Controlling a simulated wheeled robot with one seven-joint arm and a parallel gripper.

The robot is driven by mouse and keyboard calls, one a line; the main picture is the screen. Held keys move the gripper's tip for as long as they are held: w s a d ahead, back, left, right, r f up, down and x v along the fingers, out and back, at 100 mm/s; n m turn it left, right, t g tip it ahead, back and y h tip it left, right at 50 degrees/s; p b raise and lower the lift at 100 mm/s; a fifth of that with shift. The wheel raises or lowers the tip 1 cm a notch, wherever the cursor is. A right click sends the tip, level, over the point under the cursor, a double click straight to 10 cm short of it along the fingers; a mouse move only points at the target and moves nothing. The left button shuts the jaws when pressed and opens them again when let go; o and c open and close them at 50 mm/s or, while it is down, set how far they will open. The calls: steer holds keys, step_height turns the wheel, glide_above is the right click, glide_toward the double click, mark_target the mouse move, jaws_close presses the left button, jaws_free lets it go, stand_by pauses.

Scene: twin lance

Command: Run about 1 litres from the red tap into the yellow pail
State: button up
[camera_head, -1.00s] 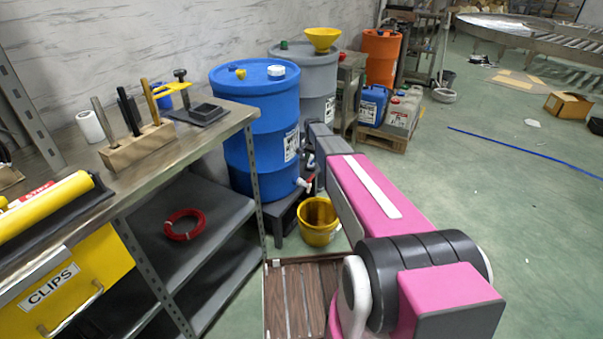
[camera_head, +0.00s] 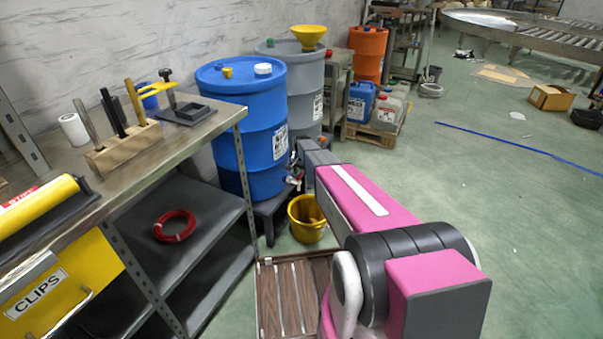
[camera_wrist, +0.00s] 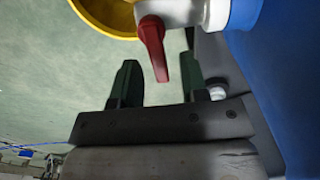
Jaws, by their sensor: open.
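The red tap's lever (camera_wrist: 153,45) hangs from a white spout (camera_wrist: 178,11) on the blue drum (camera_head: 245,125). The drum also fills the right of the wrist view (camera_wrist: 285,80). My gripper (camera_wrist: 160,78) is open, its two dark fingers spread. In the picture the lever's lower end lies between them; I cannot tell whether it touches either. The yellow pail (camera_head: 307,222) stands upright on the floor beside the drum's stand. Its rim shows at the wrist view's top (camera_wrist: 100,18), left of the spout.
A workbench (camera_head: 190,140) with tools and lower shelves stands at left. A grey drum (camera_head: 300,75) carries a yellow funnel (camera_head: 307,36). Jugs (camera_head: 385,108) stand on a pallet behind. The floor (camera_head: 500,220) at right is mostly open.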

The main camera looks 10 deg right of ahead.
steer(key=shift+c, duration=0.3)
jaws_close()
steer(key=shift+s+d+m, duration=0.15)
steer(key=shift+s+m, duration=0.05)
steer(key=shift+m, duration=0.7)
steer(key=shift+s+d+m, duration=0.2)
steer(key=shift+s+m, duration=0.05)
steer(key=shift+m, duration=0.65)
steer(key=shift+s+d+m, duration=0.15)
steer(key=shift+s+m, duration=0.05)
steer(key=shift+m, duration=0.7)
steer(key=shift+o, duration=0.3)
jaws_free()
steer(key=shift+r, duration=0.1)
step_height(320, 180, up, 11)
steer(key=shift+f, duration=0.2)
steer(key=shift+s, duration=0.1)
